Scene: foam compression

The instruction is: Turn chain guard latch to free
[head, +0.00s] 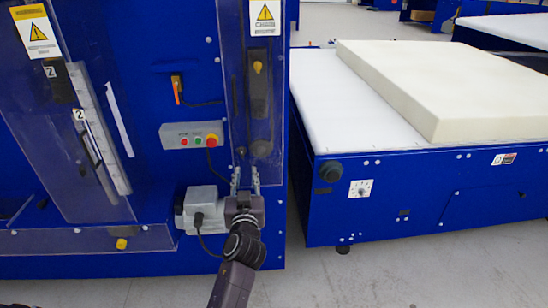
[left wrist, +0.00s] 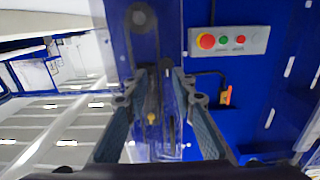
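The chain guard (head: 240,110) is a tall clear cover on the blue machine, with a yellow warning label at its top. A yellow knob (head: 257,67), seemingly its latch, sits on a dark strip high on the guard. In the left wrist view, which is upside down, a small yellow knob (left wrist: 152,118) shows between my fingers in the picture, farther off. My left gripper (head: 245,178) is in front of the guard's lower end, well below the knob. Its two fingers are apart with nothing between them; they also show in the left wrist view (left wrist: 155,80). My right gripper is out of view.
A control box (head: 191,135) with a red stop button and an orange-handled switch (head: 177,88) are left of the guard. A grey motor (head: 200,207) is beside my left gripper. A conveyor (head: 330,110) with a foam slab (head: 440,90) stands right, across a narrow gap.

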